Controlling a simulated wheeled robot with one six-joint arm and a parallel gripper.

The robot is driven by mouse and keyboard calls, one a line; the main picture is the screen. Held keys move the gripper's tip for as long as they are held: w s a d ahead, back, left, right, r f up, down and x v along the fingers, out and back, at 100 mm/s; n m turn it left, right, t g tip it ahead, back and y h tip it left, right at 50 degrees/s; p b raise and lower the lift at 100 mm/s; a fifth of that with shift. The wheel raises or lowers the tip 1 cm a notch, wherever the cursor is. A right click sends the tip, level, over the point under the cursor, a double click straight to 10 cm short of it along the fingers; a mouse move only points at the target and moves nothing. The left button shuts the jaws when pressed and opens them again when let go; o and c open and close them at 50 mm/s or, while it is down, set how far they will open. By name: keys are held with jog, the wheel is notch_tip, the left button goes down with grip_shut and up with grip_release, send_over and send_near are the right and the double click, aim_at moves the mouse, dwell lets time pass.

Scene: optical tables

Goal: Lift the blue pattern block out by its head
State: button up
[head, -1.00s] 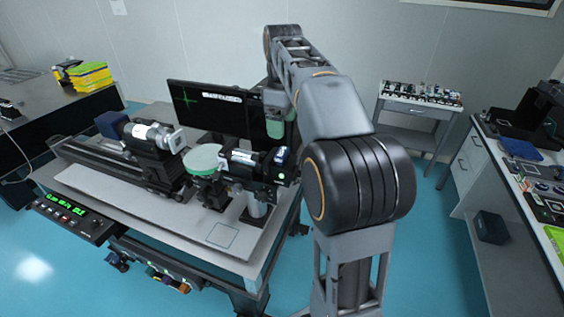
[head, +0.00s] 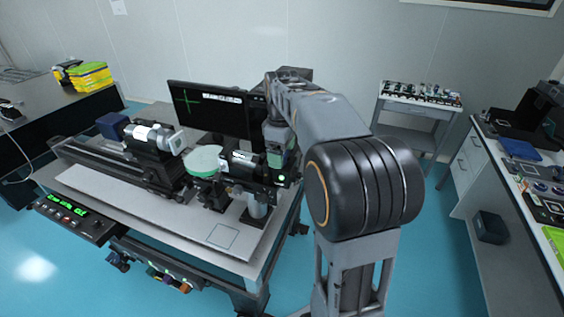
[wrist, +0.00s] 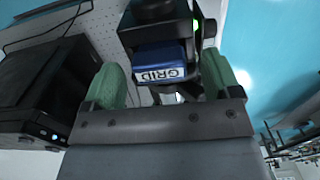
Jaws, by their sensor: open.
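The blue pattern block (wrist: 160,56) shows in the wrist view, with a white label reading GRID on its head. It sits in a black housing (wrist: 158,12). My gripper (wrist: 161,78) is open, with one green fingertip on each side of the block's head and a visible gap on both sides. In the head view my gripper (head: 278,150) is at the right end of the optical bench, partly covered by my arm. The block cannot be made out there.
A black monitor (head: 212,108) stands close behind the bench. A round pale green disc (head: 203,160) and a lamp unit (head: 153,137) are to the left on the rail. A small table with parts (head: 420,95) stands at the back right.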

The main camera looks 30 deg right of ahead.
jog(key=c, duration=1)
jog(key=shift+c, duration=0.2)
